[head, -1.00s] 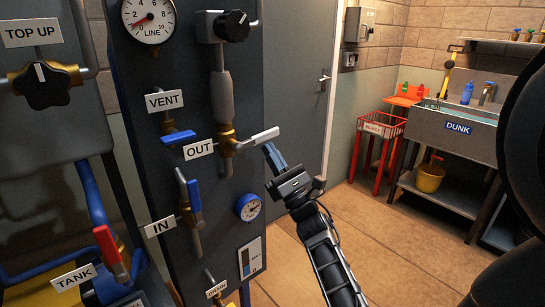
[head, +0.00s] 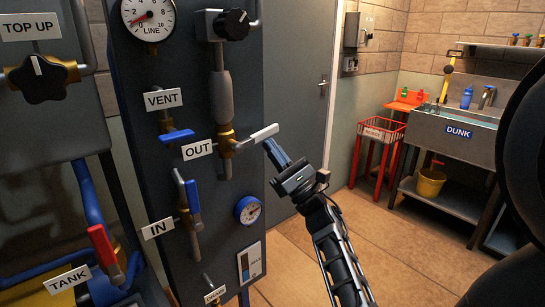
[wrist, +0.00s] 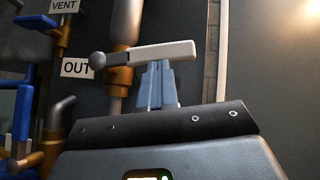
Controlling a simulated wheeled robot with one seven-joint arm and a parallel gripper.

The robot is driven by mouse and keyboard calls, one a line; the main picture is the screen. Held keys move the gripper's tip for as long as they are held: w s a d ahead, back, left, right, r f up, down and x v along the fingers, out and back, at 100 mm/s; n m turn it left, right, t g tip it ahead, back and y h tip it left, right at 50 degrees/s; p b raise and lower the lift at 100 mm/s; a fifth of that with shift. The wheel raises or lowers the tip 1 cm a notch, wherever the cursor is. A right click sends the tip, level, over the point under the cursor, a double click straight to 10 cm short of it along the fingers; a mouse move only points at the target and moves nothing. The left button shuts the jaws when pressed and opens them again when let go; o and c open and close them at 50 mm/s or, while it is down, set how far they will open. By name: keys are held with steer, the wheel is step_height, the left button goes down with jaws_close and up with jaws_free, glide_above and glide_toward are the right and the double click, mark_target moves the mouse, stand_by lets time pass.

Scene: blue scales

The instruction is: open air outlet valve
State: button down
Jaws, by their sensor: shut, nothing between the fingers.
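The OUT valve has a white-tipped lever handle (head: 262,134) on a brass body (head: 227,146), beside the OUT label (head: 198,150). The handle points right and slightly up from the body, out from the dark panel. My gripper (head: 271,145) is shut and empty, with its fingertips just below the handle's white end. In the wrist view the white handle (wrist: 165,51) lies across the picture above my blue-grey fingers (wrist: 157,85). The fingertips look close under it; I cannot tell whether they touch.
The VENT valve's blue handle (head: 176,136) is above left, and the IN valve's blue handle (head: 193,198) is below left. A small blue gauge (head: 248,209) sits below the OUT valve. Open floor (head: 300,255) lies to the right, before the sink (head: 455,135).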

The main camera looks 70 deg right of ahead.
mark_target(272, 128)
step_height(272, 128, up, 3)
steer(key=n+y+b, duration=0.4)
steer(key=n+y, duration=0.3)
steer(key=n, duration=0.1)
steer(key=shift+d+f, duration=0.1)
steer(key=r+n+y, duration=0.1)
steer(key=n, duration=0.1)
steer(key=r+n+g+y+b, duration=0.1)
steer(key=n+g+y+b, duration=0.1)
steer(key=n+y, duration=0.1)
steer(key=shift+w+a+r+n, duration=0.1)
steer(key=shift+a+r+n, duration=0.2)
steer(key=shift+r, duration=0.1)
steer(key=shift+w+a+r+n+g+y+b, duration=0.3)
steer(key=shift+a+r+n+g+b, duration=0.25)
steer(key=shift+r+n+g+b, duration=0.4)
steer(key=shift+w+a+r+n+g+y+b, duration=0.25)
steer(key=shift+w+a+r+n+g+b, duration=0.3)
steer(key=shift+n+g+b, duration=0.65)
steer(key=shift+w+a+r+n+g+y+b, duration=0.25)
steer(key=shift+a+r+n+g+b, duration=0.35)
steer(key=shift+n, duration=0.85)
steer(key=shift+r+g, duration=0.1)
steer(key=shift+g, duration=0.15)
